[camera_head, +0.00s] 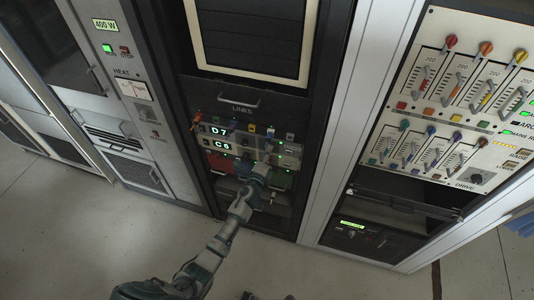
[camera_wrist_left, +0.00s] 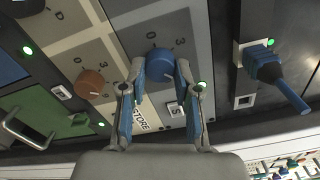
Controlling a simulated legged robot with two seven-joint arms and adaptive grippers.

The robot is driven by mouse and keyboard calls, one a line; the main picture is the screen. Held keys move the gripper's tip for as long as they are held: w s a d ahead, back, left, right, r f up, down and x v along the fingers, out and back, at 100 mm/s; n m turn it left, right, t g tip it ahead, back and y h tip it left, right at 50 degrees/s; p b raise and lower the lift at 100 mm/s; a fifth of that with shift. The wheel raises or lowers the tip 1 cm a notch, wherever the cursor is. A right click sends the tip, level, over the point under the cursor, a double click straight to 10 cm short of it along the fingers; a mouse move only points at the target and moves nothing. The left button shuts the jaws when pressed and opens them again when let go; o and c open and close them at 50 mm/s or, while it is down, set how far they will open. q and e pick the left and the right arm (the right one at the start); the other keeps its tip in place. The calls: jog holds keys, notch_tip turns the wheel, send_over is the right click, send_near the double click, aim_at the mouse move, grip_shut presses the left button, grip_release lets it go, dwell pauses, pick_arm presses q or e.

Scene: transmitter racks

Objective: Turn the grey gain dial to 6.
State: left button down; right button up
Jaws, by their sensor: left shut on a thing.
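My left gripper (camera_head: 265,158) reaches up to the rack panel marked LINKS. In the left wrist view its fingers (camera_wrist_left: 160,66) are closed on the two sides of a blue dial (camera_wrist_left: 167,68), next to a 0 mark and above the label STORE. A brown-orange dial (camera_wrist_left: 90,83) sits to its left on the same panel. A dark knob (camera_wrist_left: 26,7) is partly cut off at the top left corner. I cannot tell which one is the grey gain dial. In the head view the arm and gripper cover the held dial. My right gripper does not show.
A blue plug (camera_wrist_left: 268,70) sticks out at the right, close to the gripper. A green handled block (camera_wrist_left: 38,125) is at the left. Displays read D7 (camera_head: 219,130) and C6 (camera_head: 222,146). A DRIVE panel with coloured levers (camera_head: 440,130) stands at the right. The floor in front is open.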

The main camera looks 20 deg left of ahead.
pick_arm(q)
jog(key=shift+f+m, duration=0.35)
jog(key=shift+m, duration=0.45)
jog(key=shift+s, duration=0.1)
jog(key=c, duration=0.9)
grip_release()
jog(key=shift+o, duration=0.4)
jog(key=shift+w, duration=0.2)
jog(key=shift+r, duration=0.1)
jog(key=s, duration=1.2)
jog(key=shift+a, duration=0.25)
